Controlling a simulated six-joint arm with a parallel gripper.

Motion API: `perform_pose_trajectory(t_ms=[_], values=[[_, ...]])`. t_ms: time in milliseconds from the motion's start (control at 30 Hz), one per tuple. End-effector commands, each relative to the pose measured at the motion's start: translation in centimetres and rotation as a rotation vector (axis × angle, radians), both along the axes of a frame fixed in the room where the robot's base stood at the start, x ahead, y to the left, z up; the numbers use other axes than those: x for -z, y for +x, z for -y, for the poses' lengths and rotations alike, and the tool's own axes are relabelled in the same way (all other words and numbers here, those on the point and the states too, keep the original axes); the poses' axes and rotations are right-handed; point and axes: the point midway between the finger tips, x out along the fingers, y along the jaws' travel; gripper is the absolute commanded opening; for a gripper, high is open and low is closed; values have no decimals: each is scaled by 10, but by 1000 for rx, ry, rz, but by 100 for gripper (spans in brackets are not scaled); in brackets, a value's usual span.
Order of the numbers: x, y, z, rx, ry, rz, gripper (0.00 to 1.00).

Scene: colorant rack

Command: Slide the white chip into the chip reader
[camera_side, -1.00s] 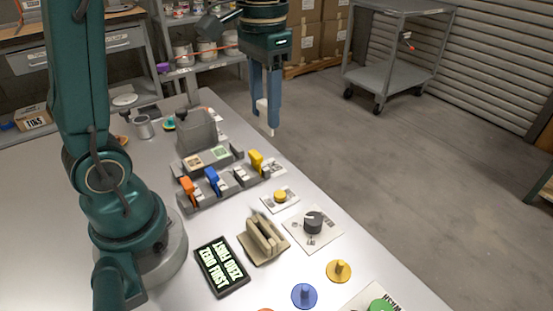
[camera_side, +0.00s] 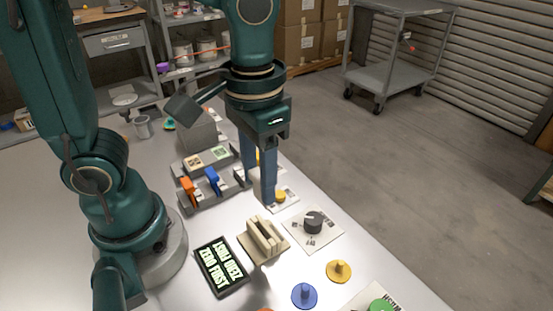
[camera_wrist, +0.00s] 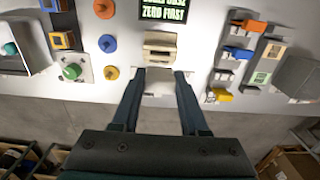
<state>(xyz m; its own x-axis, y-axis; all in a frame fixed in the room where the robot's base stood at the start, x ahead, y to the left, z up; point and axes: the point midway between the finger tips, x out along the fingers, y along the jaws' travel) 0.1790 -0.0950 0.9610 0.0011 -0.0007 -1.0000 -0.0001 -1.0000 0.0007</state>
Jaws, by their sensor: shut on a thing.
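My gripper (camera_side: 257,190) is shut on the white chip (camera_wrist: 158,88), which sits between the two fingers in the wrist view. In the side view the chip is mostly hidden behind a finger. The chip reader looks to be the beige slotted block (camera_side: 255,250) on the table, and it also shows in the wrist view (camera_wrist: 160,40), just beyond the fingertips. In the side view the gripper is above and behind the reader, and the chip appears apart from it.
A dark sign (camera_side: 221,267) reading "ZERO FIRST" stands beside the reader. Blue (camera_side: 304,295) and yellow (camera_side: 339,270) knobs sit toward the front.

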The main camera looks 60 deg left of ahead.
Motion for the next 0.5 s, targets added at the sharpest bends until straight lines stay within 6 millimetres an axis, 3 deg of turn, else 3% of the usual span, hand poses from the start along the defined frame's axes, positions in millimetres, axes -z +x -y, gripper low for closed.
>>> perform_pose_trajectory(t_ms=[233, 500], values=[[6, 0, 0, 0, 1, -2, 0], [29, -1, 0, 0, 2, -5, 0]])
